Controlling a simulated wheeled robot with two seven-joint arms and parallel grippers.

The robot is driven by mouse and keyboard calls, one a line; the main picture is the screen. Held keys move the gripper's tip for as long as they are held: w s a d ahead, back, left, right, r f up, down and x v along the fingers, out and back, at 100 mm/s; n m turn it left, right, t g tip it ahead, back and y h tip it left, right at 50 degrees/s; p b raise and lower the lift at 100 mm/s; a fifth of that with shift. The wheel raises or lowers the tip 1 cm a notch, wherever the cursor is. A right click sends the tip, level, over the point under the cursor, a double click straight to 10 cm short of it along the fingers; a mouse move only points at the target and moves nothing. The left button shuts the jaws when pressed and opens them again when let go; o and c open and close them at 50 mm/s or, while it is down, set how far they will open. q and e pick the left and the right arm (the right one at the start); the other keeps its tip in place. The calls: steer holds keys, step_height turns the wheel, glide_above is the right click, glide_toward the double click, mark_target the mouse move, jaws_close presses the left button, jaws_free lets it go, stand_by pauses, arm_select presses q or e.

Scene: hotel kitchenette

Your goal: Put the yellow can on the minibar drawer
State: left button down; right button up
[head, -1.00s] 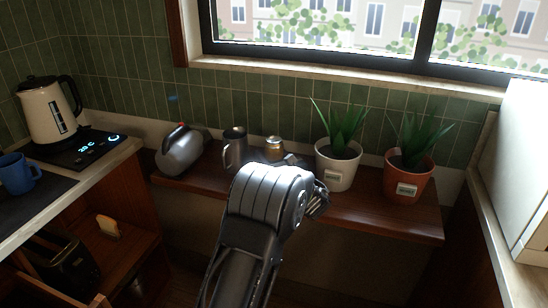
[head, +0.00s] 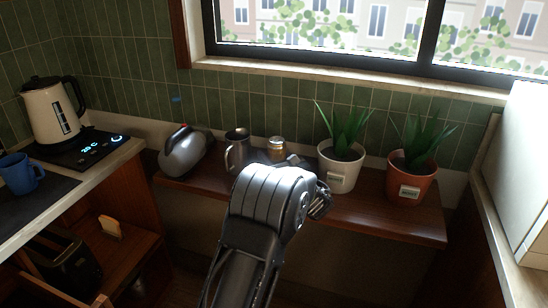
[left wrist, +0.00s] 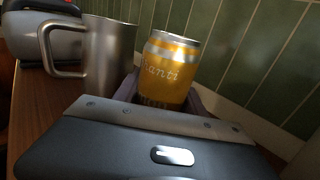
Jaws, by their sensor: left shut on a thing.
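The yellow can (head: 277,146) with silver ends stands upright at the back of the dark wooden shelf, right of a metal mug. My left gripper (head: 285,160) reaches over the shelf from the front, and its wrist hides most of the fingers in the head view. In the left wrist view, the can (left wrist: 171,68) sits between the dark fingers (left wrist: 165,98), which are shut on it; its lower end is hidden. I cannot make out a drawer that is clearly the minibar drawer. My right gripper is not in view.
On the shelf (head: 390,226), the metal mug (head: 236,152) and a grey toaster-like appliance (head: 184,154) stand left of the can. A white-potted plant (head: 340,170) and a terracotta-potted plant (head: 410,180) stand right. An open wooden compartment (head: 130,248) is at lower left.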

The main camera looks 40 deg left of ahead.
arm_select(q)
step_height(320, 180, up, 10)
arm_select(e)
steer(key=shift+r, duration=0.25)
arm_select(q)
steer(key=shift+f, duration=0.1)
stand_by(0.8)
